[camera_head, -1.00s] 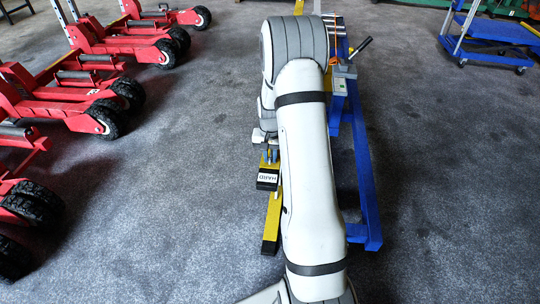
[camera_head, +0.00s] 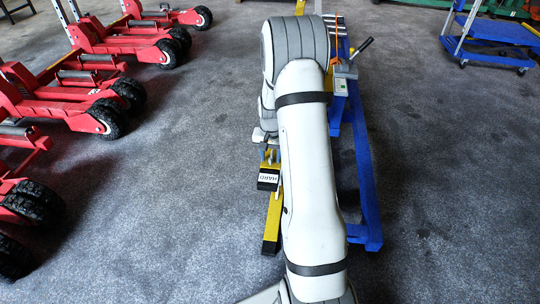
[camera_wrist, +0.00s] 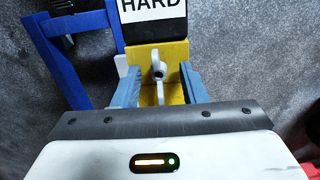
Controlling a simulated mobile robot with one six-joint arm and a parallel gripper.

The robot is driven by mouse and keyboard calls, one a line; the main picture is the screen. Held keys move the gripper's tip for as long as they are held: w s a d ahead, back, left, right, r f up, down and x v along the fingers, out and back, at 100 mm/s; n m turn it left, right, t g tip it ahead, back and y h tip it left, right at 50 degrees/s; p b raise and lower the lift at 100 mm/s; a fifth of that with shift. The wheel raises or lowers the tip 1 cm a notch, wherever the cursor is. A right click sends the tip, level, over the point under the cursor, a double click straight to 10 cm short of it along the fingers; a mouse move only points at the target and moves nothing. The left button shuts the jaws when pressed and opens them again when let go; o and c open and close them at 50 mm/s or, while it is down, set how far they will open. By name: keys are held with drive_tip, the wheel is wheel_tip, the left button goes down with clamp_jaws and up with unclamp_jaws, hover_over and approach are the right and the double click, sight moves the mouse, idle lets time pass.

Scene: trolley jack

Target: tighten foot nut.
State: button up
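In the wrist view my gripper (camera_wrist: 159,90) points at a yellow beam, its two blue-grey fingers standing apart. Between them is a small grey wing-shaped nut (camera_wrist: 159,72) on the yellow foot beam (camera_wrist: 174,55). A gap shows between the nut and each finger. A black block labelled HARD (camera_wrist: 155,27) sits on the beam just beyond the nut. In the head view the HARD block (camera_head: 269,179) and yellow beam (camera_head: 272,222) show left of my arm; my arm hides much of the jack, and the nut cannot be made out.
A blue frame (camera_head: 366,185) stands right of my arm, with a lever (camera_head: 362,46) at its top. Red wheeled jacks (camera_head: 90,100) line the left. A blue trolley (camera_head: 490,30) stands at the far right.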

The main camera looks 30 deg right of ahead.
drive_tip(key=shift+r+p, duration=0.65)
drive_tip(key=shift+r, duration=3.2)
drive_tip(key=shift+r, duration=0.1)
drive_tip(key=s+a+r+n+t+p, duration=0.1)
drive_tip(key=s+a+r+n+p, duration=0.1)
drive_tip(key=s+a+r+p, duration=0.5)
drive_tip(key=s+a+r+n, duration=0.15)
drive_tip(key=s+r, duration=0.25)
drive_tip(key=r, duration=0.7)
drive_tip(key=s+a+r+n+t+p, duration=0.1)
drive_tip(key=s+a+r+p, duration=0.4)
drive_tip(key=r, duration=0.5)
drive_tip(key=s+a+r+n+p, duration=0.2)
drive_tip(key=s+r, duration=0.2)
drive_tip(key=s, duration=0.6)
drive_tip(key=shift+a+r+t+p, duration=0.2)
drive_tip(key=shift+a+t+p, duration=0.1)
drive_tip(key=shift+a+p, duration=0.1)
